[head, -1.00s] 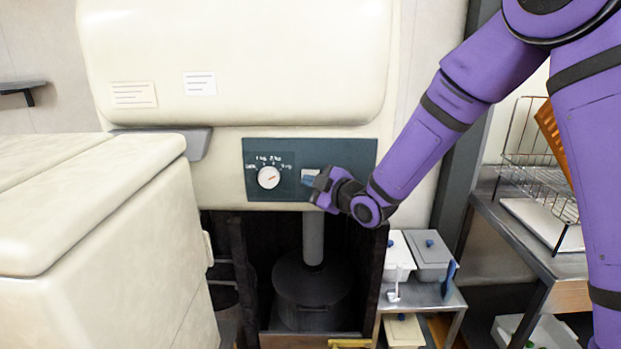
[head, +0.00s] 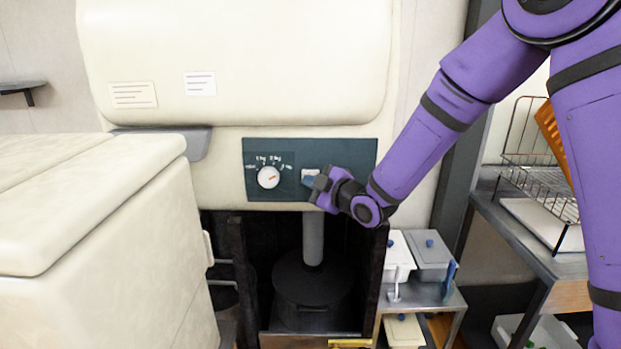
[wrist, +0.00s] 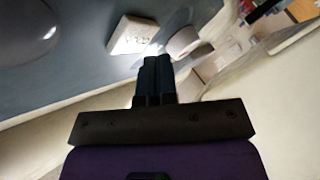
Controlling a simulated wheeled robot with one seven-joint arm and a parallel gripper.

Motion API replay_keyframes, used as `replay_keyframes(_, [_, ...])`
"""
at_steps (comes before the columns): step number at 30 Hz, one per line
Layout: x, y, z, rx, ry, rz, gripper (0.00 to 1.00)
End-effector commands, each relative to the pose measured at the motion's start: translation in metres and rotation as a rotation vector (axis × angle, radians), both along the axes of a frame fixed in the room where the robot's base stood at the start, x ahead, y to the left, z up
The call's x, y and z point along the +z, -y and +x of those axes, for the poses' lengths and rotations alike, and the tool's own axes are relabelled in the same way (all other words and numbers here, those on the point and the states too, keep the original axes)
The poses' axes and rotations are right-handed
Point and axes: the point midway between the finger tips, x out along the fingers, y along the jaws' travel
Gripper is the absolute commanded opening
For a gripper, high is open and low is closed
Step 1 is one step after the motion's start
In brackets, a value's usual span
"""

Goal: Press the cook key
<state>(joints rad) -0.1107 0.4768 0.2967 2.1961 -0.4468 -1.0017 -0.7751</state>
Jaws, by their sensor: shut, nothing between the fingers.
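A dark teal control panel (head: 222,178) is set in the cream machine, with a round white dial (head: 268,177) at its left. Right of the dial is a small pale key (head: 309,173), partly behind my gripper (head: 310,183). In the wrist view a white square key (wrist: 130,36) with blurred marks stands out from the panel. A rounded pale knob or key (wrist: 184,42) is to its right. My gripper (wrist: 156,62) is shut and empty, with its tips just below and between these two. I cannot tell whether they touch anything, or read which is the cook key.
A cream chest (head: 100,210) fills the lower left. Below the panel is a dark open recess with a dark pot (head: 312,290). Lidded containers (head: 430,250) stand at its right, and a wire rack (head: 540,165) is on a metal table.

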Motion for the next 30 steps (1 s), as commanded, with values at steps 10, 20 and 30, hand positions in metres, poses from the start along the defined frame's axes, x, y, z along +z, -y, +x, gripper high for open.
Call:
replay_keyframes(10, [0.0000,0.0000,0.0000,0.000,0.000,0.000,0.00])
replay_keyframes(20, [0.0000,0.0000,0.0006,0.000,0.000,0.000,0.00])
replay_keyframes(30, [0.0004,0.0004,0.0087,0.000,0.001,-0.001,0.00])
